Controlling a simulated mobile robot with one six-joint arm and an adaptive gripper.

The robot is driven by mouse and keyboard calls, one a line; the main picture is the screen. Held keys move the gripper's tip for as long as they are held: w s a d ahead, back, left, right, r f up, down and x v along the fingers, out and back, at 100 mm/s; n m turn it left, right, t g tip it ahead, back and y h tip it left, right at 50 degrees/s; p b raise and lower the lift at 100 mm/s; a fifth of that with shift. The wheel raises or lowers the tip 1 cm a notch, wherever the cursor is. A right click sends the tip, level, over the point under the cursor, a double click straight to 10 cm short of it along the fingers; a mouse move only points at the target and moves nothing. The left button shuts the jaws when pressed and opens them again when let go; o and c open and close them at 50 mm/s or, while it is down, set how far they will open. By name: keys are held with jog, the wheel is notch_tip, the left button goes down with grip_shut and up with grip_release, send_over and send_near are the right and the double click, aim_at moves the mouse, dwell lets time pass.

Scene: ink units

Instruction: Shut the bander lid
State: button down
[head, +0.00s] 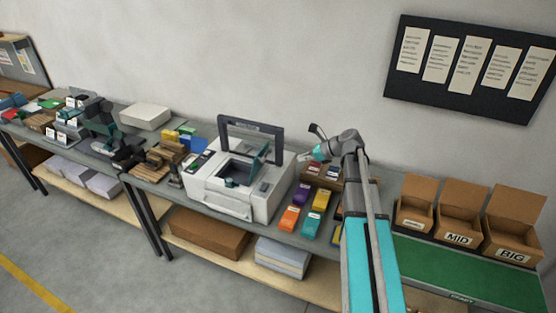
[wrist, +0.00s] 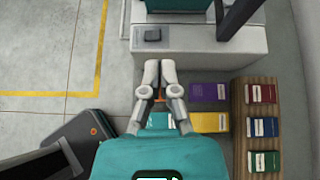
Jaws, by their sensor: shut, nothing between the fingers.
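The bander (head: 233,204) is a white machine on the bench, left of my arm. Its lid (head: 252,124), a dark frame, stands raised above the open top. Teal parts show inside the opening. In the wrist view the bander's white body (wrist: 205,38) is at the top, with a small dark button on it, and part of a dark upright frame (wrist: 238,15) at upper right. My gripper (head: 302,157) is right of the bander in the head view. In the wrist view my gripper (wrist: 160,68) is shut and empty, its tips near the bander's edge; contact is unclear.
Several coloured packs, including a purple one (head: 301,193), lie right of the bander. A wooden rack (wrist: 240,125) of small packs stands beyond them. Open cardboard boxes (head: 461,213) and a green mat (head: 465,272) are at right. Wooden pieces (head: 160,158) lie left of the bander.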

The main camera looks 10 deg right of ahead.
jog(key=shift+f, duration=0.1)
jog(key=w+a+f+b, duration=0.4)
jog(key=w+a, duration=0.2)
jog(key=a, duration=0.4)
jog(key=shift+w+f+b, duration=0.25)
jog(key=shift+w+b, duration=0.1)
jog(key=shift+w, duration=0.05)
jog(key=shift+a, duration=0.1)
dwell(0.3)
